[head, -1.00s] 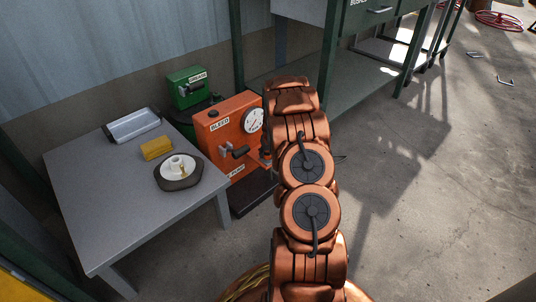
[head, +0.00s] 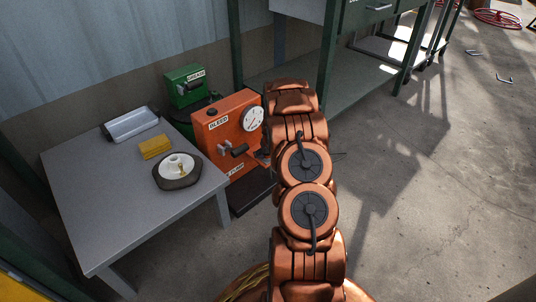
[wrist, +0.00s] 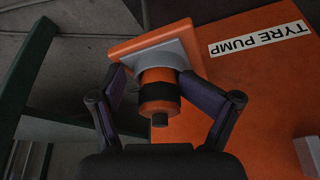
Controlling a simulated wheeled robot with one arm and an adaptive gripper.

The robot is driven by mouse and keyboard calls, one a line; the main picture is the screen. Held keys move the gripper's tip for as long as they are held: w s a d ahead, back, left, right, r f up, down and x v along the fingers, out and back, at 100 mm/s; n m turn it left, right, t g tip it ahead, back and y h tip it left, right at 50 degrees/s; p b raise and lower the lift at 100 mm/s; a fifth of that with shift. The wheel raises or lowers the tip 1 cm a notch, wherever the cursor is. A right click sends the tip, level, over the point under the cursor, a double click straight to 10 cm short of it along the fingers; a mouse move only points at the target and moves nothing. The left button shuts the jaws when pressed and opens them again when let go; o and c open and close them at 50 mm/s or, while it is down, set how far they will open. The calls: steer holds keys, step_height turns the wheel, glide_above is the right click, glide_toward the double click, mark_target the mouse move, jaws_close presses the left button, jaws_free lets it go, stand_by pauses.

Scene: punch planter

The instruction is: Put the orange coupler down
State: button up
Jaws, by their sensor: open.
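The orange coupler (wrist: 160,96) is a short orange cylinder with a black band and a dark stub end. It sits against a grey collar (wrist: 156,57) on an orange plate beside the tyre pump. My gripper (wrist: 154,84) is open, with one dark finger on each side of the coupler. I cannot tell whether either finger touches it. In the head view my copper-coloured arm hides the gripper and the coupler.
The orange tyre pump (head: 226,130) with a dial stands beside a grey table (head: 110,210). The table holds a metal tray (head: 131,124), a yellow sponge-like block (head: 156,147) and a dark dish (head: 178,183). A green grease unit (head: 186,86) stands behind. Floor at right is mostly clear.

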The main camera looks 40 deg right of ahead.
steer(key=shift+w+r, duration=0.15)
steer(key=shift+r, duration=0.2)
steer(key=shift+d+r, duration=0.1)
steer(key=shift+r, duration=0.3)
steer(key=p+v, duration=0.5)
steer(key=v, duration=0.7)
steer(key=s+a+r+n+g+y, duration=0.1)
steer(key=s+a+r, duration=0.3)
steer(key=a, duration=0.6)
steer(key=s+a+r+n+g+y, duration=0.1)
steer(key=a+r, duration=0.5)
steer(key=a, duration=0.4)
steer(key=s+a+r+n+g+y, duration=0.1)
steer(key=s+a+r, duration=0.25)
steer(key=a, duration=0.65)
steer(key=s+a+r+n+g, duration=0.1)
steer(key=s+a+r, duration=0.3)
steer(key=s, duration=0.9)
steer(key=s+a+r+n+g+h, duration=0.1)
steer(key=s+a+r+g, duration=0.2)
steer(key=s+a, duration=0.5)
steer(key=s+r, duration=0.1)
steer(key=s, duration=0.4)
